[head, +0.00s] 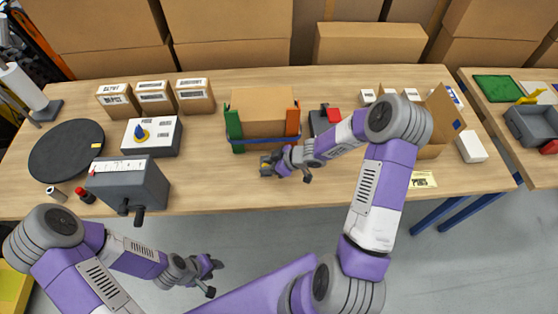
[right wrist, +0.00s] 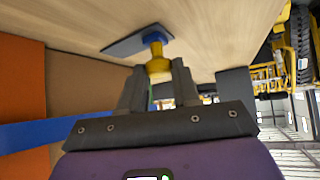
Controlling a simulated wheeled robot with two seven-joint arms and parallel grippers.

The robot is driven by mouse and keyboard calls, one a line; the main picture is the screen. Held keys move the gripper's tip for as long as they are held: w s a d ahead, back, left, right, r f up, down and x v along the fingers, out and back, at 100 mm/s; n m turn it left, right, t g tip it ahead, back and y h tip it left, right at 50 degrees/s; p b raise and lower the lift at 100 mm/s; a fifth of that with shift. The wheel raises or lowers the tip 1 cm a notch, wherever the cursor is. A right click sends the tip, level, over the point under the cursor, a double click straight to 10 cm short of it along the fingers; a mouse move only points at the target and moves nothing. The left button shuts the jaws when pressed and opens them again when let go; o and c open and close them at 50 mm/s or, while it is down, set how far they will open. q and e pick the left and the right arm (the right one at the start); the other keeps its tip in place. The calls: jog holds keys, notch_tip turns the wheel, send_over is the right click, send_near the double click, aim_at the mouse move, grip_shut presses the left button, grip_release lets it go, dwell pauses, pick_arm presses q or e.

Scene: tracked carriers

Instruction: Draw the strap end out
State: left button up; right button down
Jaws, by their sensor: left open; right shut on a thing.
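A brown carton (head: 262,104) stands mid-table with a green corner piece (head: 234,122) and an orange corner piece (head: 292,121). A blue strap (head: 262,138) runs along its near face; it also shows at the left of the right wrist view (right wrist: 40,133). My right gripper (head: 270,166) is in front of the carton, shut on a small yellow piece (right wrist: 158,66) with a blue part (right wrist: 153,37) beyond it. A flat dark plate (right wrist: 125,42) is at the blue part. The fingers hide whether the yellow piece joins the strap. My left gripper (head: 213,277) is open and empty, off the table's near edge.
A grey cranked box (head: 128,185), a dark round disc (head: 66,150) and small boxes (head: 155,97) stand left. A dark device with a red part (head: 333,115) is right of the carton. An open carton (head: 440,110) stands further right.

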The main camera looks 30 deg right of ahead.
jog(key=shift+s+a+f, duration=0.1)
jog(key=shift+s+a, duration=0.05)
jog(key=shift+s, duration=0.05)
jog(key=c, duration=1.1)
grip_release()
jog(key=shift+c, duration=0.2)
jog(key=p+v, duration=0.4)
jog(key=v, duration=0.3)
jog(key=shift+d+r, duration=0.25)
jog(key=shift+r, duration=0.05)
jog(key=shift+s, duration=0.2)
